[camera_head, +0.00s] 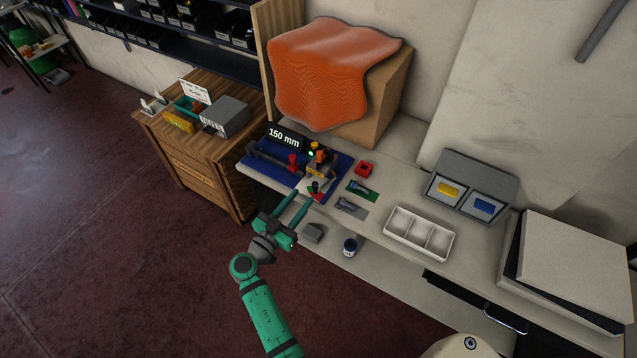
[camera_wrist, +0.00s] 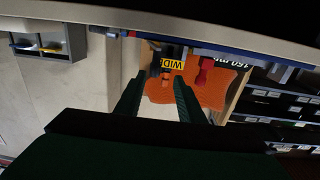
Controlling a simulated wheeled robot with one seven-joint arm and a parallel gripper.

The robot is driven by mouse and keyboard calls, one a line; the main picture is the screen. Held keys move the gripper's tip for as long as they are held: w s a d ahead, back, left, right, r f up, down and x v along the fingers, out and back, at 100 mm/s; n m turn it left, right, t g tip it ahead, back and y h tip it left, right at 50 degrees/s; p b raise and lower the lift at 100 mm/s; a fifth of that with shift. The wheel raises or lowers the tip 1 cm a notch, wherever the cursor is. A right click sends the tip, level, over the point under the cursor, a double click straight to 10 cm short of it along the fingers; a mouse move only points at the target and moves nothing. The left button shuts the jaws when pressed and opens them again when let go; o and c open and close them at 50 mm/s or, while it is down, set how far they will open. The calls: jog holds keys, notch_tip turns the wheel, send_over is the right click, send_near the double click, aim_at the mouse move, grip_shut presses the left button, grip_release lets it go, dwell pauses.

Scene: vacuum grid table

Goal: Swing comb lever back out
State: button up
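A fixture with a yellow "WIDE" label (camera_head: 314,169) stands on the blue mat (camera_head: 268,172), with an orange part (camera_head: 320,156) beside the label. A red knob (camera_head: 293,159) stands to its left, and a dark knob with a red base (camera_head: 315,187) is at its front. I cannot tell which part is the comb lever. My gripper (camera_head: 302,198) is open and empty, just in front of the fixture. In the wrist view, the label (camera_wrist: 174,64) and orange part (camera_wrist: 166,75) show between and beyond the fingers; the red knob (camera_wrist: 204,72) lies to the right.
A red block (camera_head: 364,169), a green pad (camera_head: 362,190) and a grey pad (camera_head: 350,207) lie right of the mat. A white divided tray (camera_head: 419,233) and a grey two-bin box (camera_head: 469,180) stand further right. An orange cloth (camera_head: 330,65) covers a box behind.

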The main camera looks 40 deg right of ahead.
aim_at(313, 188)
jog(key=x, duration=0.7)
jog(key=shift+s+d, duration=0.2)
jog(key=shift+d, duration=0.3)
